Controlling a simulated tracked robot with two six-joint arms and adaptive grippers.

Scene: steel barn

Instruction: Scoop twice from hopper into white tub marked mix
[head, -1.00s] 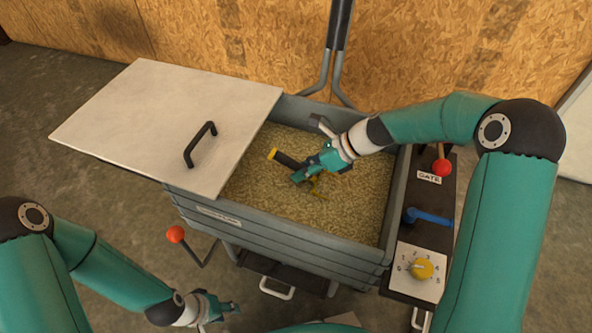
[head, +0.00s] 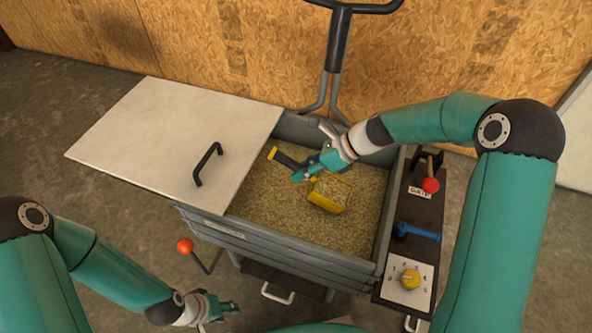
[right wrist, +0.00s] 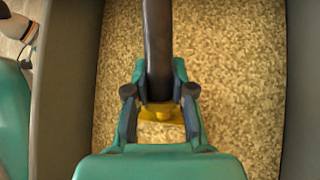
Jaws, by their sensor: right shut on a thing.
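The grey hopper (head: 290,246) stands in the middle of the head view, filled with tan grain (head: 265,205). My right gripper (head: 308,171) is shut on the dark handle of a yellow scoop (head: 326,208). The scoop's bowl is heaped with grain and is over the grain bed; the exact gap below it is hard to tell. In the right wrist view the handle (right wrist: 158,50) runs between the fingers and part of the yellow bowl (right wrist: 160,112) shows. My left gripper (head: 228,306) is low at the left, outside the hopper; its finger opening is unclear. No white tub is in view.
A white lid (head: 150,150) with a black handle covers the hopper's left part. A control panel (head: 421,205) with a red-knobbed lever, blue handle and yellow dial is on its right. A red-knobbed lever (head: 185,246) sticks out at front left. A wooden wall stands behind.

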